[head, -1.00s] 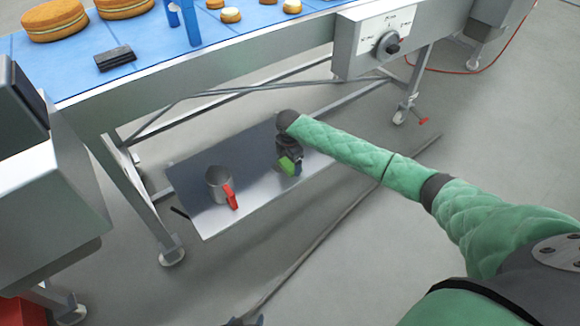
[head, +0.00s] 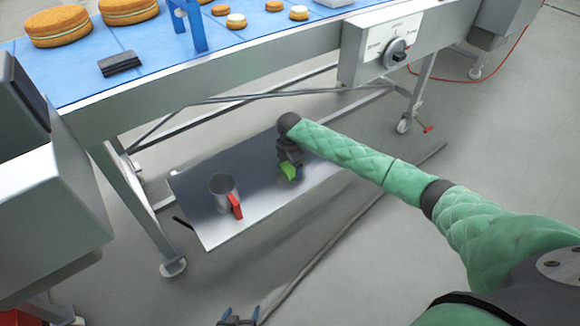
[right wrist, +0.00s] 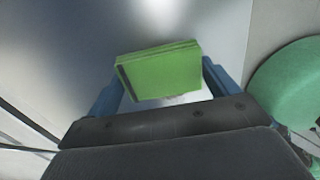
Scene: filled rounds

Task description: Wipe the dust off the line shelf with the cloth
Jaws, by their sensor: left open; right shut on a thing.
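The line shelf (head: 190,220) is a grey metal sheet low under the conveyor. Its back part looks darker and duller than its bright front edge; I cannot tell dust from shadow there. The green folded cloth (head: 288,172) is in my right gripper (head: 289,168), which is shut on it over the middle of the shelf. In the right wrist view the cloth (right wrist: 160,72) sits between the blue fingers (right wrist: 162,88), low over or on the shelf; contact is unclear. My left gripper (head: 238,318) is open and empty at the bottom edge of the head view.
A grey metal mug (head: 222,188) with a red handle stands on the shelf, left of the cloth. Conveyor legs and a diagonal brace (head: 250,98) frame the shelf. The blue belt above carries filled rounds (head: 60,27) and a dark block (head: 120,64). Shelf right of the cloth is clear.

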